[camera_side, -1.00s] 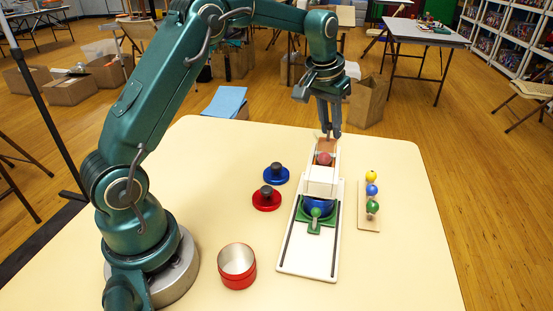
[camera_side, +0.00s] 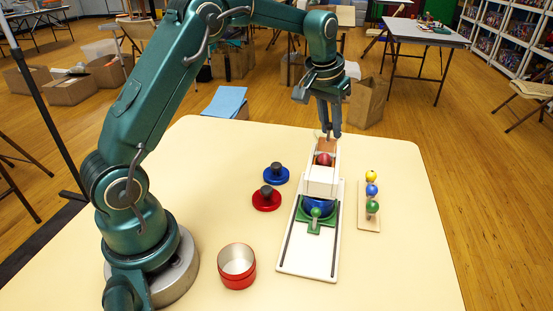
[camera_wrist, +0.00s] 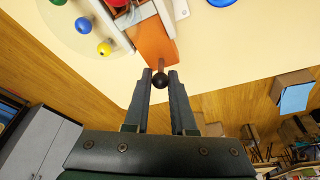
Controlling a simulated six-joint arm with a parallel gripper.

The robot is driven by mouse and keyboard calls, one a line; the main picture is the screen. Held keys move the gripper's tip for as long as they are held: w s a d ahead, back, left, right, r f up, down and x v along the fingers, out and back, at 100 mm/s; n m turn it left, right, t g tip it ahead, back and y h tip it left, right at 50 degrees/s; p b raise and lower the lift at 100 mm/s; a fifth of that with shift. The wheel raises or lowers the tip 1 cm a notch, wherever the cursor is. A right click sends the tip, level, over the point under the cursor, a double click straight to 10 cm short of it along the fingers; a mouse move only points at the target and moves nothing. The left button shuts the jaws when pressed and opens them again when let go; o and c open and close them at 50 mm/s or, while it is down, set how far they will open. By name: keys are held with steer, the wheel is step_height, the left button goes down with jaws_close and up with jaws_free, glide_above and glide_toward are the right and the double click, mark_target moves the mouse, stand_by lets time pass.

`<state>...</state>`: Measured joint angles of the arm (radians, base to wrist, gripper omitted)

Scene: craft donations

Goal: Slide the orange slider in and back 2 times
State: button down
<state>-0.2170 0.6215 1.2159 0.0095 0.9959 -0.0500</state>
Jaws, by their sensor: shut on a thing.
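The orange slider (camera_side: 328,145) sticks out of the far end of a white track device on the table. In the wrist view the orange slider (camera_wrist: 153,42) ends in a black ball knob (camera_wrist: 160,80). My gripper (camera_wrist: 160,84) is shut on this knob, with one finger on each side. In the side view my gripper (camera_side: 328,134) points down at the slider's far end. A red ball (camera_side: 324,159) sits at the device's far part, just in front of the gripper. The slider's near part is hidden by the white housing (camera_side: 320,184).
A blue round part (camera_side: 318,207) and a green piece (camera_side: 314,222) sit on the white track base (camera_side: 309,262). To the right is a wooden rack (camera_side: 368,217) with yellow, blue and green balls. To the left are blue and red knobbed discs (camera_side: 266,200) and a red tin (camera_side: 237,275).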

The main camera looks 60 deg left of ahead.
mark_target(327, 134)
steer(key=shift+s+d, duration=0.5)
steer(key=shift+s, duration=0.25)
steer(key=shift+s+d, duration=0.5)
steer(key=shift+s, duration=0.2)
steer(key=shift+s+d, duration=0.15)
steer(key=shift+d, duration=0.1)
stand_by(0.4)
steer(key=shift+w+a+f, duration=0.15)
steer(key=shift+w+a, duration=1.1)
steer(key=shift+a, duration=0.1)
steer(key=c, duration=0.8)
jaws_free()
steer(key=shift+c, duration=0.2)
steer(key=shift+w+d, duration=0.1)
